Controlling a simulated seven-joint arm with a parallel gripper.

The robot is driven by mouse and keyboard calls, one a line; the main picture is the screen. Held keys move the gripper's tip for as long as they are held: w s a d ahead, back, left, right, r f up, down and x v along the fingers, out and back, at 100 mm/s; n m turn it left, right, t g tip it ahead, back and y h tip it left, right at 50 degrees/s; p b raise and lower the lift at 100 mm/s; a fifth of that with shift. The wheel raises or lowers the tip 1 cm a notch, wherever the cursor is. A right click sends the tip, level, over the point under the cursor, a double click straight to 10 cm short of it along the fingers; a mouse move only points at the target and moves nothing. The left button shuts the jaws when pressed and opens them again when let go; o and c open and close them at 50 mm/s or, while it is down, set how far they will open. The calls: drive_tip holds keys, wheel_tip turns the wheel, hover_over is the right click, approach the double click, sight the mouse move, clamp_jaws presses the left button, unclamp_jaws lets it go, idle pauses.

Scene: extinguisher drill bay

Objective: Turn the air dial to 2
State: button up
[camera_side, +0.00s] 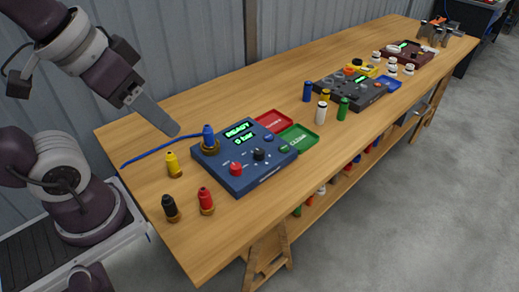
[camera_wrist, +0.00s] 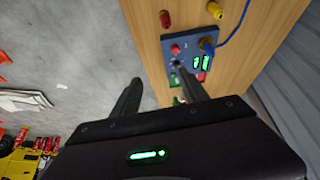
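A blue control box (camera_side: 235,180) lies on the near end of the bench. Its green display (camera_side: 239,134) reads READY and 0 bar. A black dial (camera_side: 259,154) and a red knob (camera_side: 235,169) sit on its face; their small labels are unreadable. In the wrist view the box (camera_wrist: 185,40), the black dial (camera_wrist: 177,64) and the red knob (camera_wrist: 176,48) show beyond the fingers. My gripper (camera_side: 172,130) is above and left of the box, apart from it. In the wrist view its two fingers (camera_wrist: 156,75) are spread, with nothing between them.
Red (camera_side: 274,121) and green (camera_side: 300,137) trays adjoin the box. A dark box (camera_side: 350,88) lies farther along.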

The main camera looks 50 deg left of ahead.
drive_tip(key=w+a+n+g, duration=0.1)
drive_tip(key=w+n, duration=0.2)
drive_tip(key=w, duration=0.6)
drive_tip(key=n+g, duration=0.4)
drive_tip(key=n, duration=0.3)
hover_over(259, 151)
wheel_tip(259, 151, down, 19)
drive_tip(key=shift+n, duration=0.4)
wheel_tip(259, 151, down, 9)
drive_tip(key=shift+a+r, duration=0.1)
drive_tip(key=shift+r, duration=0.05)
drive_tip(key=shift+f, duration=0.3)
drive_tip(key=shift+c, duration=0.2)
clamp_jaws()
